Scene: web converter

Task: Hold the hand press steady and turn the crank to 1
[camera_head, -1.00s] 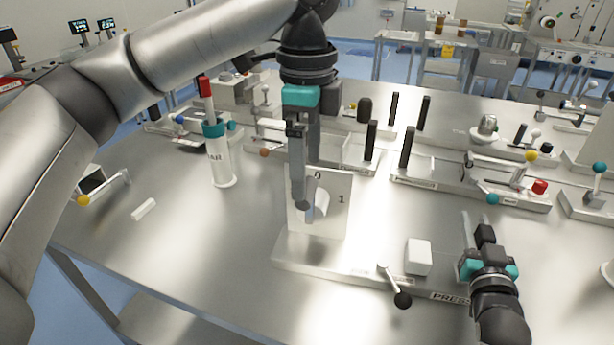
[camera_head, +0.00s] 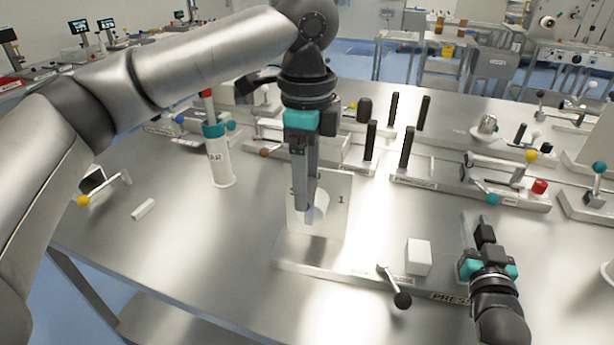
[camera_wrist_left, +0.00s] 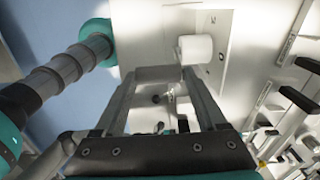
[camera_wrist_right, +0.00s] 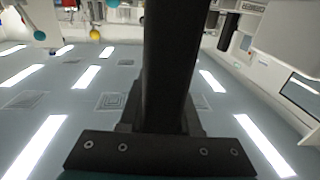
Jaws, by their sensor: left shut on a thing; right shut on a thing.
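The hand press has a flat metal base (camera_head: 345,272) and a pale upright panel (camera_head: 338,218). The mark 1 shows on the panel's right side; my gripper covers most of the other mark. A white round part (camera_head: 320,207), seemingly the crank's hub, sticks out from the panel and also shows in the left wrist view (camera_wrist_left: 195,48). My left gripper (camera_head: 307,215) points down in front of the panel, shut on the crank, whose gripped part is mostly hidden. My right gripper (camera_head: 479,240) is shut on a dark upright post (camera_wrist_right: 168,60) at the base's right end.
A white cylinder (camera_head: 219,160) stands left of the press. Other lever fixtures (camera_head: 470,185) fill the table behind and right. The front left table is mostly clear.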

